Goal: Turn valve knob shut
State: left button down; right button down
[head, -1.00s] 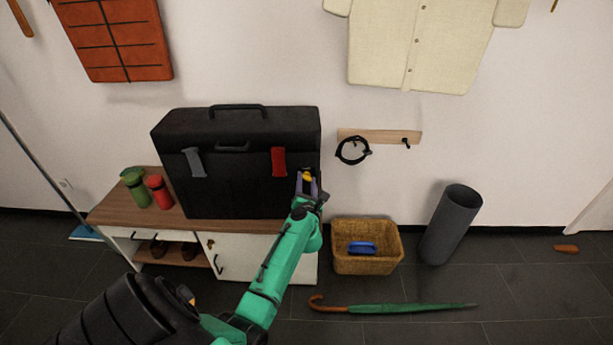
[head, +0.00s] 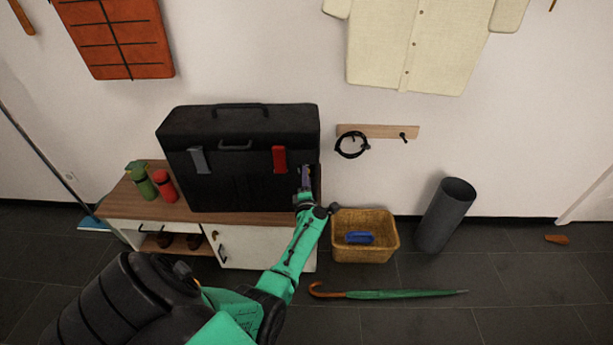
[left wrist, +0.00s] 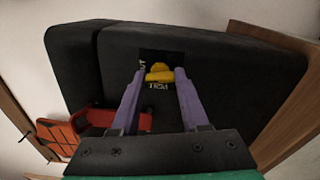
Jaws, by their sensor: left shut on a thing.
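The yellow valve knob (left wrist: 160,77) sits on a dark panel with white lettering on the side of a large black case (head: 240,135). In the left wrist view the purple fingers of my left gripper (left wrist: 159,73) lie on either side of the knob and are shut on it. The lettering is only partly readable, and the knob's exact angle is hard to judge. In the head view my left gripper (head: 306,178) is at the case's right side and largely hides the knob. My right gripper is not in view.
A wicker basket (head: 365,250), a grey cylinder (head: 445,215) and a green umbrella (head: 405,294) are on the floor to the right.

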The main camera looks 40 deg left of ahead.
pick_arm(q)
jog(key=shift+f+m, duration=0.1)
jog(key=shift+m, duration=0.8)
jog(key=shift+c, duration=2)
grip_release()
jog(key=p+v, duration=0.6)
jog(key=v, duration=0.8)
jog(key=shift+s+d+p, duration=0.2)
jog(key=shift+d+p, duration=0.05)
jog(key=shift+p, duration=0.05)
